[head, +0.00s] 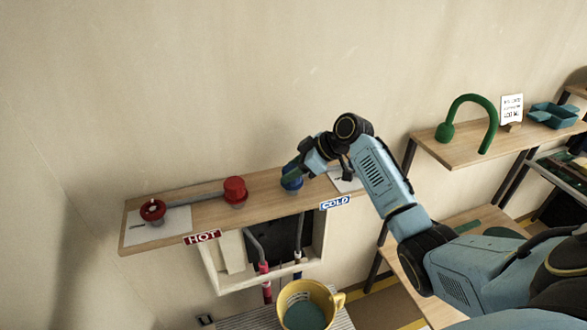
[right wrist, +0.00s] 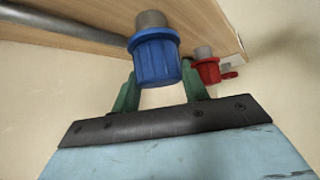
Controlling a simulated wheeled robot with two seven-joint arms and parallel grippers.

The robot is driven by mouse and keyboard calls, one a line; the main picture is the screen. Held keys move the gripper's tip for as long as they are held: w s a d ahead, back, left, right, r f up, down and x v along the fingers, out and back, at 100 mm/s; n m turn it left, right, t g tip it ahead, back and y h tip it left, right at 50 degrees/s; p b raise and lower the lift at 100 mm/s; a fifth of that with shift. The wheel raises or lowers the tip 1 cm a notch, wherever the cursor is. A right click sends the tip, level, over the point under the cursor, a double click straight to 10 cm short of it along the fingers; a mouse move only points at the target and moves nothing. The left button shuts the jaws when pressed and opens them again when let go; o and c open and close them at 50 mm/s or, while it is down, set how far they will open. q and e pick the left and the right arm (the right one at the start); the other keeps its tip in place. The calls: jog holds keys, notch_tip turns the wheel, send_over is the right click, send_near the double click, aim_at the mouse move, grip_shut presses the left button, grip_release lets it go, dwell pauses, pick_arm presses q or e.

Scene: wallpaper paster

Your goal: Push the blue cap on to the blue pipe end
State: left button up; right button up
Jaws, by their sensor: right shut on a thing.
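The blue cap (head: 292,183) is at the shelf's right part in the head view, partly hidden by my right gripper (head: 294,173). In the right wrist view the blue cap (right wrist: 154,61) sits between the green fingers of my right gripper (right wrist: 160,84), which is shut on it. A grey pipe end (right wrist: 151,19) shows at the cap's upper side in that view, lined up with it and meeting it. How deep the pipe end goes into the cap is hidden. My left gripper is not in view.
A red valve wheel (head: 152,209) is at the left end. HOT (head: 202,237) and COLD (head: 336,202) signs hang at the edge. A yellow bucket (head: 328,300) stands below.

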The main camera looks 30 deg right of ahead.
jog(key=o, duration=1.1)
jog(key=shift+f, duration=0.15)
jog(key=shift+c, duration=0.2)
jog(key=b+v, duration=0.1)
jog(key=v, duration=1.2)
jog(key=shift+b, duration=0.35)
jog(key=shift+s, duration=0.15)
